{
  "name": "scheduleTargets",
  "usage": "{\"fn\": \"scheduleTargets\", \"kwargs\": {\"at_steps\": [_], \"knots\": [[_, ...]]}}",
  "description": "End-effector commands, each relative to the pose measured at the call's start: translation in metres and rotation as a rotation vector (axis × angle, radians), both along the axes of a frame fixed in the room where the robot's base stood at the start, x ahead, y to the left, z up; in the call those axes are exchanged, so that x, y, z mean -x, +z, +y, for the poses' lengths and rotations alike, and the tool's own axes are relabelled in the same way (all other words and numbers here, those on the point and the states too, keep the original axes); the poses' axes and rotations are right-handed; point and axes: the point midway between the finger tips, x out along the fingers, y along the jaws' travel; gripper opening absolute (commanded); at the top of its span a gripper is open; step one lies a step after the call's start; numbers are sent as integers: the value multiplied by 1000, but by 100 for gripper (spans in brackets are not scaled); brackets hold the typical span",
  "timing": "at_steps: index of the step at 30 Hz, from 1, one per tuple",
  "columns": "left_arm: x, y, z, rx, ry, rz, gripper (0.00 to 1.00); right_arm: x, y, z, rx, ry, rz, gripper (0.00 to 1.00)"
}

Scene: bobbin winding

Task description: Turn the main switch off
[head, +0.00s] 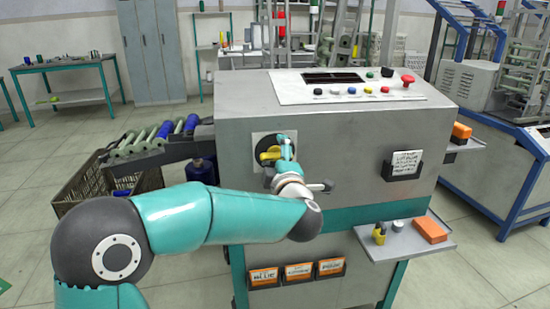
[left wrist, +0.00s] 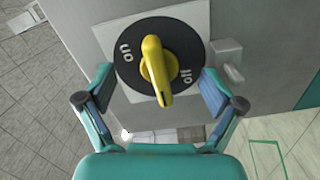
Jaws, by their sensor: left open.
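The main switch is a round black dial (head: 268,143) with a yellow handle (head: 269,156), on a pale plate on the grey machine's front. In the left wrist view the dial (left wrist: 132,70) carries the words "on" at left and "off" at right. Its yellow handle (left wrist: 155,65) runs down the picture, its lower end between the two words. My left gripper (head: 284,152) is at the switch, partly covering it in the head view. In the left wrist view the open fingers (left wrist: 157,76) stand on either side of the handle, with visible gaps. My right gripper is out of view.
The grey machine (head: 230,110) has colored buttons and a red mushroom button (head: 407,80) on top. A roller chute (head: 150,150) is at left. A side shelf (head: 405,243) holds an orange block (head: 430,229).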

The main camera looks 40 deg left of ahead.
Motion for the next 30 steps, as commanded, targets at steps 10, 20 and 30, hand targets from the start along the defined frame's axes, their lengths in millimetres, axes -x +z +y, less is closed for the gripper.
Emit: {"fn": "scheduleTargets", "kwargs": {"at_steps": [10, 20, 30], "knots": [[33, -1, -34, 0, -3, -2, 94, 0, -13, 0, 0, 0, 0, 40], [60, 0, -59, 0, -1, -1, 94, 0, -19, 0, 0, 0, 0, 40], [61, 0, -59, -1, 1, -1, 94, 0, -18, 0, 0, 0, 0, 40]]}}
